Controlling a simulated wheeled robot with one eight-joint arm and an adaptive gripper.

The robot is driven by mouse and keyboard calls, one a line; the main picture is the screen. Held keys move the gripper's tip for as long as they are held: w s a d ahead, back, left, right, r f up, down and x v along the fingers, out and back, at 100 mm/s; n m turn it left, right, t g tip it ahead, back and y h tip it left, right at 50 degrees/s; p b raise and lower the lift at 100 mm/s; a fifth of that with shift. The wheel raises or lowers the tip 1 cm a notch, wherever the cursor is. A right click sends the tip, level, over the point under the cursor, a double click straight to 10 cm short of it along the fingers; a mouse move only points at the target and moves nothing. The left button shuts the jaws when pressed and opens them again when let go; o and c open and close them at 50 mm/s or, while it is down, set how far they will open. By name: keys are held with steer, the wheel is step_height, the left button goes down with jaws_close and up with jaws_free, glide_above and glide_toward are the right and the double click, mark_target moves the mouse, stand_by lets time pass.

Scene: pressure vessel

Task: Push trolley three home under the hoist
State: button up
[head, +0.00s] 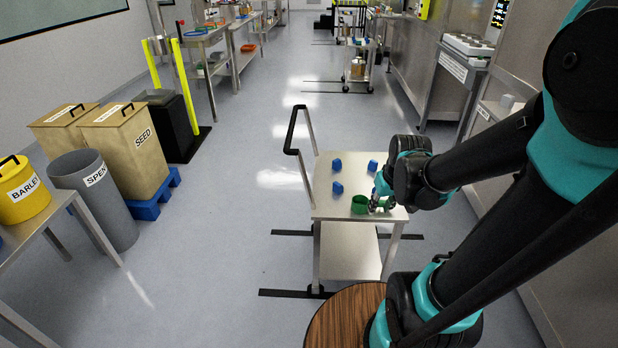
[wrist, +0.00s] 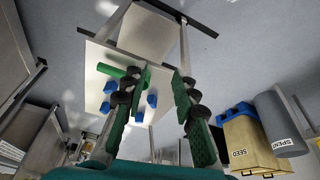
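A steel trolley (head: 335,205) with a black push handle (head: 291,130) at its left stands mid-floor; I see no number on it. Its pale top (wrist: 95,57) also shows in the wrist view. Several small blue pieces (head: 337,188) and a green round piece (head: 360,204) are on the top. My gripper (head: 380,205) is over the top's right front part, close beside the green piece. In the wrist view my gripper (wrist: 163,76) has its two fingers apart with nothing between them. Whether it touches the trolley is hidden. I cannot make out a hoist.
Black floor strips (head: 290,293) lie by the trolley's feet. A round wood-topped stool or table (head: 345,318) is close in front. Bins (head: 130,150) on a blue pallet and a grey drum (head: 97,195) stand left. Steel cabinets (head: 420,60) line the right. Another trolley (head: 357,78) stands farther back.

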steer(key=w+a+n, duration=0.1)
steer(key=w, duration=0.2)
steer(key=w+a+n, duration=0.1)
steer(key=w, duration=0.2)
steer(key=w+a+r+n, duration=0.1)
steer(key=w+a, duration=0.1)
steer(key=w, duration=0.1)
steer(key=shift+w+n+g+y, duration=0.3)
steer(key=shift+g+y, duration=0.1)
jaws_close()
steer(key=w+a+f+n+g+y, duration=0.1)
steer(key=w+a+f+n+g, duration=0.1)
steer(key=w+a+f+n, duration=0.65)
steer(key=w+a+f+n+g+y, duration=0.1)
steer(key=w+a+f+n, duration=0.25)
steer(key=w+a, duration=0.85)
steer(key=w+d+f, duration=0.3)
steer(key=f, duration=0.7)
steer(key=shift+f, duration=0.15)
